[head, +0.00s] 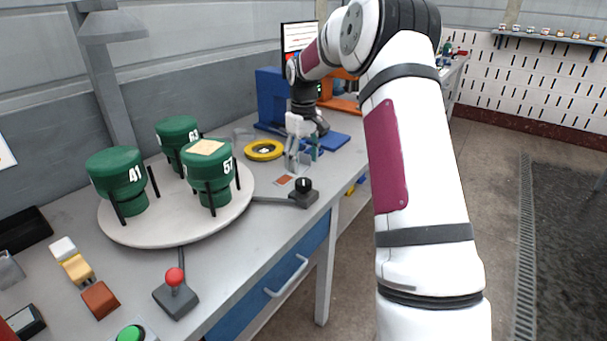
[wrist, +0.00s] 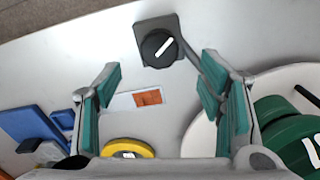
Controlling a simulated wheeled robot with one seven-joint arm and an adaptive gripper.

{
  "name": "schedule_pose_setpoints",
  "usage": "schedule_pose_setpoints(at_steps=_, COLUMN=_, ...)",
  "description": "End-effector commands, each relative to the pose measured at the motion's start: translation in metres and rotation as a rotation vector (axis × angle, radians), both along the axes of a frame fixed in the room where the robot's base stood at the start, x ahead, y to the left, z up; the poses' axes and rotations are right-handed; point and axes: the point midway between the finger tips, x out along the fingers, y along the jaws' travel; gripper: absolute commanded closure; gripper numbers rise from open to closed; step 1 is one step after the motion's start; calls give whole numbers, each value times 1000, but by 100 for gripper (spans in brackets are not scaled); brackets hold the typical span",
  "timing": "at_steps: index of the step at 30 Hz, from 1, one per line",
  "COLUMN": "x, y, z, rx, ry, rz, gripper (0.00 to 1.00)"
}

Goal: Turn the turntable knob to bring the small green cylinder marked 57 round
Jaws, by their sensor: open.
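A round white turntable (head: 160,232) carries green cylinders held by black posts. The cylinder marked 57 (head: 222,170) stands at its right front, with a tan square on top. The cylinder marked 41 (head: 118,172) is at the left, and another (head: 177,132) is at the back. The black knob (head: 303,184) on a dark base is linked to the turntable by a dark strip. In the wrist view the knob (wrist: 158,47) has a white slanted line. My gripper (head: 301,160) is open and empty above the bench; in the wrist view its fingers (wrist: 160,82) are apart, short of the knob.
A yellow ring (head: 264,150) and an orange-brown square (wrist: 149,98) on a white card lie near my gripper. A blue stand (head: 270,98) is behind. A red-ball joystick (head: 175,279) and a green button (head: 130,333) are at the front left. The bench edge is just beyond the knob.

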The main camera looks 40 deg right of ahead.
Motion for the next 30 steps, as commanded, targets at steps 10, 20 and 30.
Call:
schedule_pose_setpoints(at_steps=10, x=0, y=0, z=46, rx=0, ry=0, rz=-1, gripper=37)
schedule_pose_setpoints(at_steps=20, x=0, y=0, z=50, rx=1, ry=2, rz=0, gripper=37)
schedule_pose_setpoints(at_steps=30, x=-39, y=28, z=12, rx=278, ry=45, rz=-334, gripper=40)
